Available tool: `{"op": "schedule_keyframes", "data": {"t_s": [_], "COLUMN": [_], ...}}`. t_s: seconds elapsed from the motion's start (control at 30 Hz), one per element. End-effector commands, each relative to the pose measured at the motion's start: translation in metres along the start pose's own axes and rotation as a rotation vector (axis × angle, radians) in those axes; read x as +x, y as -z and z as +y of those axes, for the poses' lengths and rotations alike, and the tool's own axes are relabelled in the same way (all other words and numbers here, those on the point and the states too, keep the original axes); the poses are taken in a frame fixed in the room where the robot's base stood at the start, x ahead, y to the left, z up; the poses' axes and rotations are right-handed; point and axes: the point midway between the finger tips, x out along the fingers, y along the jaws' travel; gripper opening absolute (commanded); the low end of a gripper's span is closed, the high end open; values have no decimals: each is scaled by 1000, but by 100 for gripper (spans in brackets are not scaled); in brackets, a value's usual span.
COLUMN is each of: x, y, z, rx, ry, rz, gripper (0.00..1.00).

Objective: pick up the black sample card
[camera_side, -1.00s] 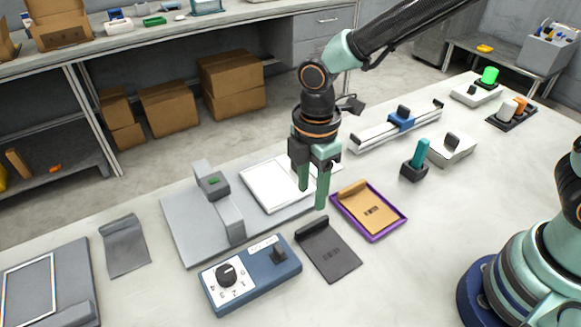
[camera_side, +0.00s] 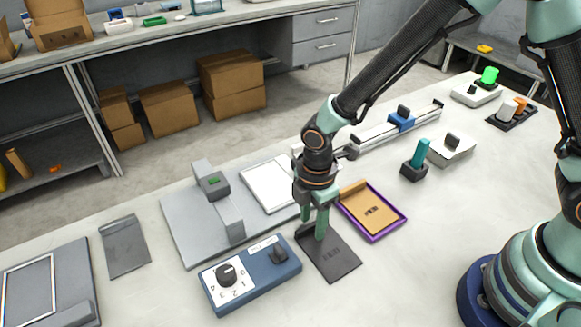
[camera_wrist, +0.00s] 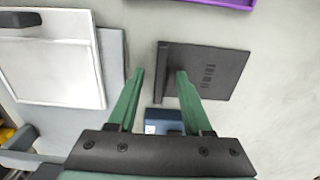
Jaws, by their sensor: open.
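The black sample card (camera_side: 333,257) lies flat on the table in the side view, between the blue control box and the purple tray. A raised ridge runs along its far edge. In the wrist view the black card (camera_wrist: 220,75) shows its printed marks, with the ridge along its left side. My gripper (camera_side: 313,229) is open and low over the card's ridged end. In the wrist view my gripper's green fingers (camera_wrist: 158,75) are apart, and the ridge appears between them, nearer the right finger. I cannot tell whether a finger touches the card.
The blue control box (camera_side: 250,273) with a knob stands close left of the card. The purple tray (camera_side: 376,236) holding a tan card lies to the right. A grey fixture plate (camera_side: 183,232) with a white panel stands behind. Table in front of the card is clear.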

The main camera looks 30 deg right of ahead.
Motion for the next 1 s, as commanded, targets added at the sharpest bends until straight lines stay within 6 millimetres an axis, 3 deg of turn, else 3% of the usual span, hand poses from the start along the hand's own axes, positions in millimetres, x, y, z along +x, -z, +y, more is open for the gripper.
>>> {"op": "schedule_keyframes", "data": {"t_s": [0.1,0.2,0.23,0.73,0.87,1.0], "x": [0,0,0,-6,-19,-46], "y": [0,0,0,0,1,1], "z": [0,0,0,1,1,2], "rx": [0,0,0,0,0,0], "ry": [0,0,0,-1,-3,-7], "rz": [0,0,0,1,2,4], "gripper": [46,8,0,0,0,0]}}
